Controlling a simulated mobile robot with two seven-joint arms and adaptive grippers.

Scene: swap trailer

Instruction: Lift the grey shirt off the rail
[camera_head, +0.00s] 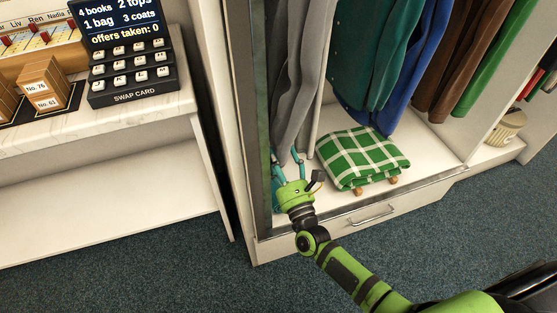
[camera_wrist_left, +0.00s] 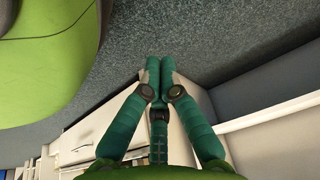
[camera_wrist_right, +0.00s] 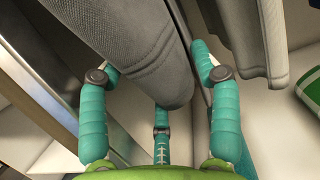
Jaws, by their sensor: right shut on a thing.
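The grey shirt (camera_head: 298,85) hangs at the left end of the wardrobe, its top out of view. My right gripper (camera_head: 290,158) is at its lower end, low in the wardrobe. In the right wrist view, the shirt's grey cloth (camera_wrist_right: 140,50) runs between the teal fingers of the right gripper (camera_wrist_right: 155,62), which is shut on it. The rail does not show in any view. My left gripper (camera_wrist_left: 160,68) shows only in its own wrist view, with its fingers together and nothing between them, above the carpet.
A folded green checked blanket (camera_head: 362,157) lies on the wardrobe floor, just right of the right gripper. Teal (camera_head: 365,50), blue and brown garments hang further right. The wardrobe's left post (camera_head: 250,120) is close to the gripper. A counter with a swap card machine (camera_head: 130,75) stands left.

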